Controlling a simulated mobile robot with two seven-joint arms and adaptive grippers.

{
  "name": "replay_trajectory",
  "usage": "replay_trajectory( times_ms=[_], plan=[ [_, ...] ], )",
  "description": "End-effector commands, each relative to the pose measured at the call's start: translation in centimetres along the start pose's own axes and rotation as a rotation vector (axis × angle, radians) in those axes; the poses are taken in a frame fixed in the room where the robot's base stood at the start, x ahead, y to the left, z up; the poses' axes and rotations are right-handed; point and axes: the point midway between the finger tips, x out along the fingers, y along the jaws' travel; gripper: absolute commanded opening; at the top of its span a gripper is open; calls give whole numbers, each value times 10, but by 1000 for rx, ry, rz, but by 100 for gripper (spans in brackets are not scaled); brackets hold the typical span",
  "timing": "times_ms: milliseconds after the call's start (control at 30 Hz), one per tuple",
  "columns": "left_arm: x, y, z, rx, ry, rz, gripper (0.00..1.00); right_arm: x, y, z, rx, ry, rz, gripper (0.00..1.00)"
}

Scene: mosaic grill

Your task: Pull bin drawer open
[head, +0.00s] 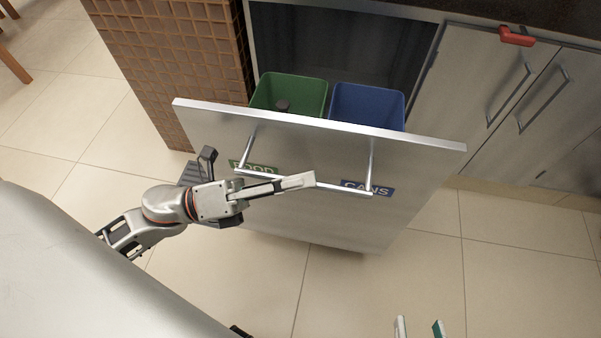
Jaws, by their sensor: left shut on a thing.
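The bin drawer (320,220) stands pulled out from the cabinet, with a steel front and a top edge tilted in the picture. A green bin (262,95) and a blue bin (368,106) show inside it. Its bar handle (345,190) runs across the front near the FOOD and CANS labels. My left gripper (295,183) is at the handle's middle-left part and shut on it; its fingers hide part of the bar. My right gripper (419,328) shows only as two separate fingertips at the bottom edge, apart and empty, away from the drawer.
A brown mosaic-tiled pillar (180,60) stands left of the drawer. Steel cabinet doors (490,100) with bar handles are at the right, with a red object (517,37) at their top edge. Tiled floor (500,260) is clear in front and to the right.

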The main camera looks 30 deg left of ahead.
Motion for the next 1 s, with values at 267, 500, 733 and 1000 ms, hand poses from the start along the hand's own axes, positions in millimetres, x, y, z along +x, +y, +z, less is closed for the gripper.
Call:
replay_trajectory(
  times_ms=[267, 500, 733, 1000],
  plan=[
    [0, 0, 1, 0, -2, 0, 20, 1, -1, -2, 0, 4, -2, 40],
    [0, 0, 0, 0, -1, 0, 26, 1, -1, -2, 1, 5, -3, 40],
    [0, 0, 0, 0, 0, 0, 26, 1, -2, -2, 0, 5, -4, 40],
    [-16, 1, 0, -3, 0, 3, 26, 1, -1, -1, 1, 4, -3, 40]
  ],
)
